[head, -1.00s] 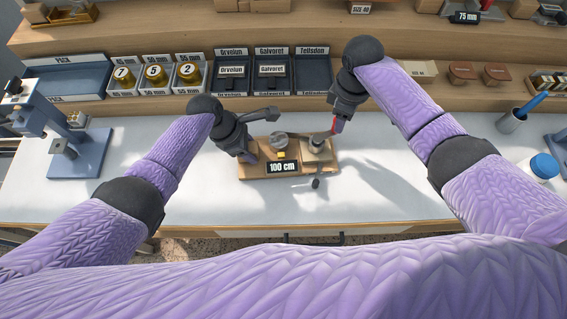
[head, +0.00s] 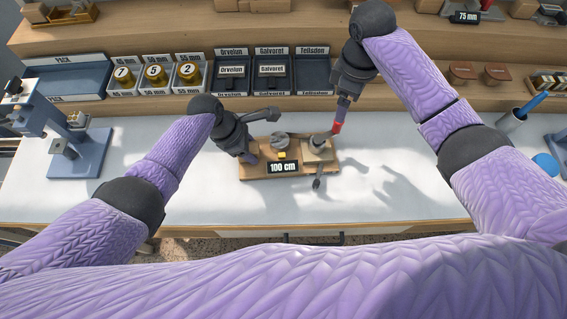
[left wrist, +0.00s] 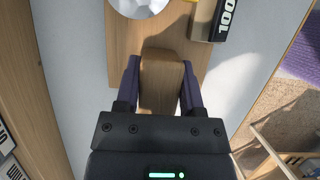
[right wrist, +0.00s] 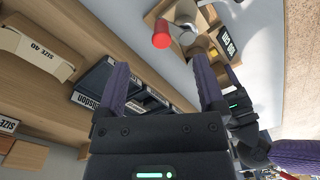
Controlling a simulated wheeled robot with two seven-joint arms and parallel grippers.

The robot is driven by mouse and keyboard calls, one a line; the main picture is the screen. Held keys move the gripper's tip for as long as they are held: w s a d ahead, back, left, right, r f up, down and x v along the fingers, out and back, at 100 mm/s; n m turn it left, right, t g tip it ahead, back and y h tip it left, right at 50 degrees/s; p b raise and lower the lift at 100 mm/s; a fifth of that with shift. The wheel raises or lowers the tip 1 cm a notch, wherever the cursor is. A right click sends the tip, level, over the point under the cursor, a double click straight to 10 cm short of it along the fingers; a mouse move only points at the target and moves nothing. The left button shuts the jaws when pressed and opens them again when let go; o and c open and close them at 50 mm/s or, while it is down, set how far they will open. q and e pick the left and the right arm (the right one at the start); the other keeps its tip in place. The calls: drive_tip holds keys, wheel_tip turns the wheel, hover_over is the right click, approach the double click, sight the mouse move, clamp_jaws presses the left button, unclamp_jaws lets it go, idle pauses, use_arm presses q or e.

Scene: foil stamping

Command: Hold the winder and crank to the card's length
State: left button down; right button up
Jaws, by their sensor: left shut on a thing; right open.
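My left gripper (head: 254,157) is shut on the winder's wooden grip block (left wrist: 161,82) at the left end. My right gripper (head: 341,112) is open, above the red knob. The knob shows beyond its fingertips, and the fingers look clear of it.
The table right of the winder is clear.

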drive_tip(key=shift+r, duration=1.1)
use_arm(q)
drive_tip(key=shift+c, duration=0.6)
unclamp_jaws()
drive_tip(key=shift+r, duration=0.1)
